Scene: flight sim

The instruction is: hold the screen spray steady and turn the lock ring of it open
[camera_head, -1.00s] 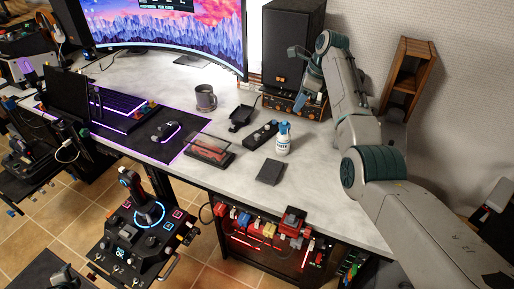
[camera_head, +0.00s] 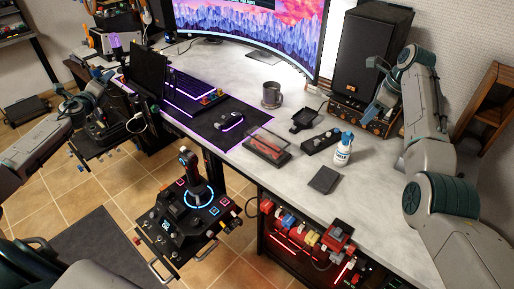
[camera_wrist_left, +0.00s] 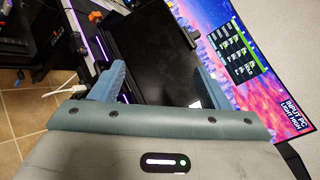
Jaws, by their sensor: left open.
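The screen spray (camera_head: 342,152) is a small white bottle with a blue top and a blue label. It stands upright on the right part of the grey desk in the head view. The lock ring is too small to make out. My right gripper (camera_head: 372,98) is above the desk in front of the black speaker, behind and right of the bottle and apart from it. Its finger gap is unclear. My left gripper (camera_head: 78,104) is far left of the bottle, by the left end of the desk. In the left wrist view its fingers (camera_wrist_left: 160,88) are apart and empty.
Around the bottle lie a dark flat pad (camera_head: 324,180), a black knob box (camera_head: 321,142), a black tray (camera_head: 303,121) and a red-black case (camera_head: 268,147). A mug (camera_head: 271,95) stands behind.

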